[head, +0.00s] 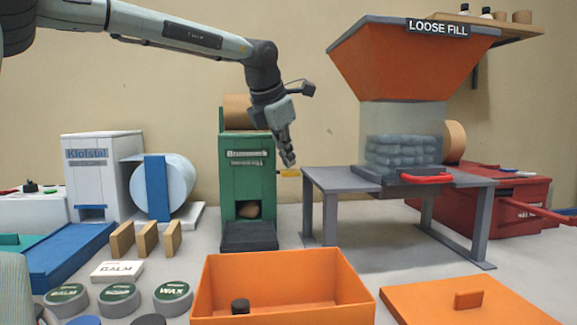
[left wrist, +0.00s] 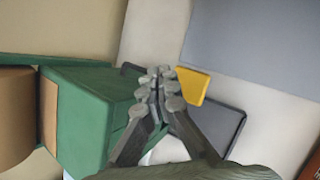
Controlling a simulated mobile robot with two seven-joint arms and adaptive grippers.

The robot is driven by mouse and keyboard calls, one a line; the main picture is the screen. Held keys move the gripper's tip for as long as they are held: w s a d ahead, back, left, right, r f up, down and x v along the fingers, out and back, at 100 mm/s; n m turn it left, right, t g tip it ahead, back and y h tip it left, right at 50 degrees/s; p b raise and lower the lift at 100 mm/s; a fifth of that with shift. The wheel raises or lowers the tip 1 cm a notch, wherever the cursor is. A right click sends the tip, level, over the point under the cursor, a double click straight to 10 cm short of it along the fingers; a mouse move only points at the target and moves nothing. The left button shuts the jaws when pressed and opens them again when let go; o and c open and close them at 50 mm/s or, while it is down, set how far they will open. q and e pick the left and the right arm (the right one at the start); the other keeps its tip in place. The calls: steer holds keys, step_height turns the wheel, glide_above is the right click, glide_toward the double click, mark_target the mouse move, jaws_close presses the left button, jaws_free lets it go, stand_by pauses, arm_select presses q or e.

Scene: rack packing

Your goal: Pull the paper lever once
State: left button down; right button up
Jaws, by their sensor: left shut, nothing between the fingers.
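The paper dispenser is a green box (head: 240,180) with a brown paper roll (head: 237,111) on top and brown paper (head: 249,210) in its lower opening. Its yellow lever (head: 289,173) sticks out from the right side. My left gripper (head: 289,162) is shut and empty, pointing down just above the lever. In the left wrist view, the shut fingertips (left wrist: 159,74) are close beside the yellow lever (left wrist: 193,86), with the green box (left wrist: 95,110) to the left. I cannot tell whether they touch the lever. My right gripper is not in view.
A grey stand (head: 318,186) carrying the orange loose-fill hopper (head: 400,60) is close to the right of the lever. An open orange box (head: 335,285) stands in front, its lid (head: 430,305) beside it. Tins (head: 119,297) and a white machine (head: 100,165) are at the left.

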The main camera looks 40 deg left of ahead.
arm_select(q)
steer(key=shift+a+r+p, duration=0.1)
steer(key=shift+r+p, duration=0.2)
steer(key=shift+r, duration=0.25)
steer(key=r+p, duration=0.4)
steer(key=r, duration=0.1)
steer(key=shift+w+a+p, duration=0.3)
steer(key=shift+w+a, duration=0.05)
steer(key=shift+f, duration=0.1)
stand_by(0.6)
